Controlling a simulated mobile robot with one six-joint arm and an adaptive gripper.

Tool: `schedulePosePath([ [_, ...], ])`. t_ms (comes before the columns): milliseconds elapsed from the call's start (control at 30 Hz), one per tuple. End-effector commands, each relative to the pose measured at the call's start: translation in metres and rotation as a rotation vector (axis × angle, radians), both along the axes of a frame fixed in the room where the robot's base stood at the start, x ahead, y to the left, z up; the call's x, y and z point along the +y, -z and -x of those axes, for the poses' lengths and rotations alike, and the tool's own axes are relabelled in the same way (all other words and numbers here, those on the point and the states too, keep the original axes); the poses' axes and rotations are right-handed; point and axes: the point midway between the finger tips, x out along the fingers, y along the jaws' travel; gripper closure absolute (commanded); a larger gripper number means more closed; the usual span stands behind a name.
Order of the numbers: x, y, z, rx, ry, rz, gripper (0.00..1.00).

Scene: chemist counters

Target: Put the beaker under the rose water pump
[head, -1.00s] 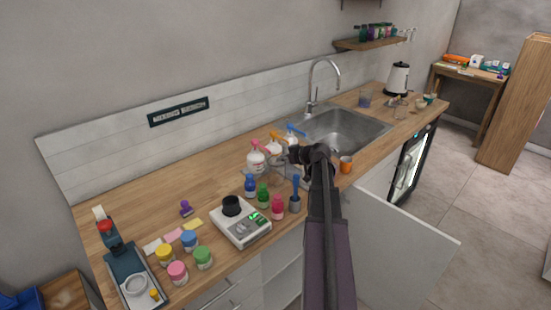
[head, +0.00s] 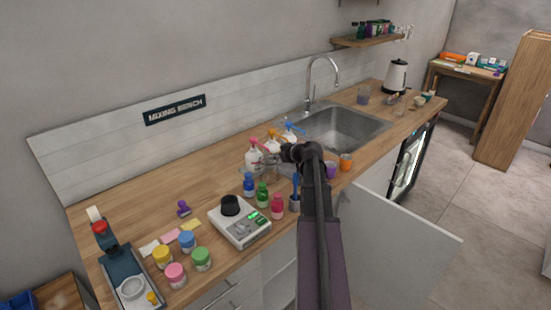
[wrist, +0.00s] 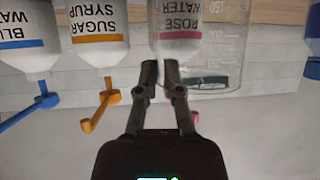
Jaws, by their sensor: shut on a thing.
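The beaker (wrist: 222,55) is clear with white graduation marks. In the wrist view, which is upside down, my gripper (wrist: 160,70) is shut on its wall near the rim. The rose water bottle (wrist: 178,45) has a pink pump (wrist: 196,117) and shows partly through the beaker's glass. In the head view the beaker (head: 271,170) is beside the rose water bottle (head: 254,160), partly hidden by my arm. I cannot tell whether the spout is over the beaker's opening, or whether its base touches the counter.
The sugar syrup bottle (wrist: 100,35) with an orange pump and a blue-pump bottle (wrist: 28,35) stand in the same row. Blue, green and pink small bottles (head: 263,194) and a scale (head: 240,222) stand nearby. The sink (head: 345,128) lies behind to the right.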

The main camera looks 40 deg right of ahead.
Motion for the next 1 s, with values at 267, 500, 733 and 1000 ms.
schedulePosePath([
  [267, -0.0004, 0.0028, 0.0003, 0.0, 0.0, -0.001, 1.0],
  [500, -0.0009, 0.0026, 0.0006, 0.0, 0.001, 0.0, 0.56],
  [733, -0.0012, 0.0026, 0.0008, 0.0, 0.001, 0.0, 0.56],
  [1000, -0.0017, -0.0015, 0.001, 0.0, 0.002, 0.0, 0.56],
])
